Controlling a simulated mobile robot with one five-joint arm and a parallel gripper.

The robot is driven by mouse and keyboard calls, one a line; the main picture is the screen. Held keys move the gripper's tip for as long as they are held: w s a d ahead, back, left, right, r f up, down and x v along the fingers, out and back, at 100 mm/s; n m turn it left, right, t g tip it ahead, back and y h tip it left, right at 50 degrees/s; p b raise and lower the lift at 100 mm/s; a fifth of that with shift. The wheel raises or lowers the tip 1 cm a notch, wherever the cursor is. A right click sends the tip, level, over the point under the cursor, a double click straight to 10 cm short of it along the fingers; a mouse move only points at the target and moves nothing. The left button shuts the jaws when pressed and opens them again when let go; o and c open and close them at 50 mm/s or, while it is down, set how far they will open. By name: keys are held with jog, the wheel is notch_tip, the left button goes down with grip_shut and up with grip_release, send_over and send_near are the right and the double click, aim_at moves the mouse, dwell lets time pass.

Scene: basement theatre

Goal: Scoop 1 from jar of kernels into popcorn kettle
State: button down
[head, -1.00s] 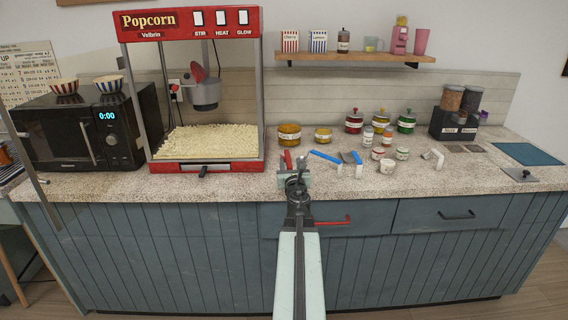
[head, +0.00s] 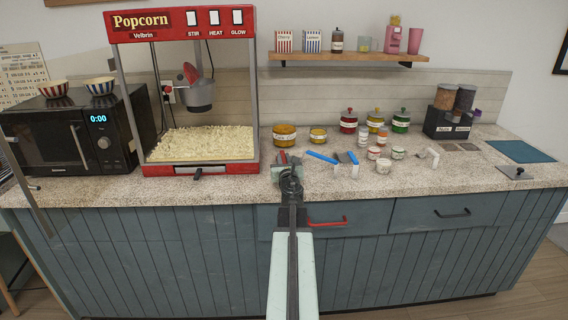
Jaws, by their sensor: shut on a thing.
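The popcorn kettle (head: 200,97) hangs inside the red popcorn machine (head: 198,169), above a bed of popcorn. Two amber jars, one larger (head: 284,139) and one smaller (head: 318,137), stand on the counter right of the machine. Their labels are too small to read, so I cannot tell which holds kernels. My gripper (head: 290,177) is at the counter's front edge, in front of the larger amber jar. It is shut on what looks like a red-handled utensil (head: 282,158). My arm partly hides the utensil, and its scoop end is unclear.
Blue-handled utensils (head: 321,157) lie just right of my gripper. Several small jars and lidded jars (head: 349,121) stand behind them. A black dispenser (head: 446,123) is at the right and a microwave (head: 70,133) at the left. A shelf (head: 350,58) hangs above.

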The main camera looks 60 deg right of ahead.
notch_tip(320, 180, up, 10)
jog(key=p, duration=1)
jog(key=shift+r, duration=0.1)
